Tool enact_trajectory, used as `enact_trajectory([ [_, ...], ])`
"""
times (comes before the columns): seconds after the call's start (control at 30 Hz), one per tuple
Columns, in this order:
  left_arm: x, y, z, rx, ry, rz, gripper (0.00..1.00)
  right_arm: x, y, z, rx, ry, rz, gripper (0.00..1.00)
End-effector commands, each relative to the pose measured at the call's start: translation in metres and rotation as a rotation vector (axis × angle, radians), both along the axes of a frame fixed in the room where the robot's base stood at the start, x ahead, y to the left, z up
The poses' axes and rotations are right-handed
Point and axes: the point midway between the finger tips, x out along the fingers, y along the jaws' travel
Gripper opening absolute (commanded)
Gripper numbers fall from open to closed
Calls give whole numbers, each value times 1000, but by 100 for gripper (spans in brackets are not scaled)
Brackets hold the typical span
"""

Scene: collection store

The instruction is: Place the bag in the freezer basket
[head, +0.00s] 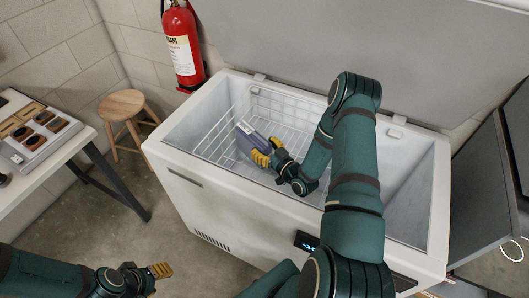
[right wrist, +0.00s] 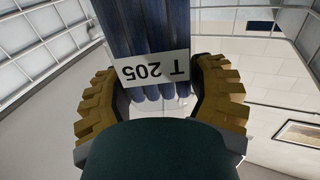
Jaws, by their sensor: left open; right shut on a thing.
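The bag (head: 251,139) is grey-blue with a pale label. My right gripper (head: 262,155) reaches down into the open freezer (head: 413,205) and is shut on the bag. In the right wrist view the bag (right wrist: 140,28) lies between the yellow fingers (right wrist: 160,95), its label reading "T 205" upside down. The white wire freezer basket (head: 290,101) hangs in the freezer's left part. The bag is within the basket's outline; I cannot tell whether it touches the floor. My left gripper (head: 160,270) is open and empty, outside the freezer at lower left.
The freezer lid (head: 370,40) stands raised behind. A red fire extinguisher (head: 184,48) hangs on the wall, with a wooden stool (head: 122,104) below left. A table (head: 60,150) with a tray of samples (head: 38,135) stands left. A dark cabinet (head: 482,190) is right.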

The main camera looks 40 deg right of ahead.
Motion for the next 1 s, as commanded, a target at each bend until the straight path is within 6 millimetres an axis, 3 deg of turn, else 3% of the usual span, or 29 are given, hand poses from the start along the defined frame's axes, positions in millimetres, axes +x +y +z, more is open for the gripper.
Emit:
enact_trajectory([
  [0.13,1,0,-6,0,-3,1,46,0,0,-19,0,-1,0,19],
  [0.5,1,0,-5,0,-3,1,46,0,0,-21,0,-2,0,19],
  [0.53,1,0,-5,0,-3,1,46,0,0,-22,0,0,0,72],
  [0.6,1,0,-5,0,-3,1,46,0,0,-21,0,0,0,97],
  [0.63,1,0,-5,0,-3,1,46,0,0,-21,0,0,0,100],
  [1.0,1,0,-4,0,-2,1,46,-5,-1,-19,1,2,-1,100],
])
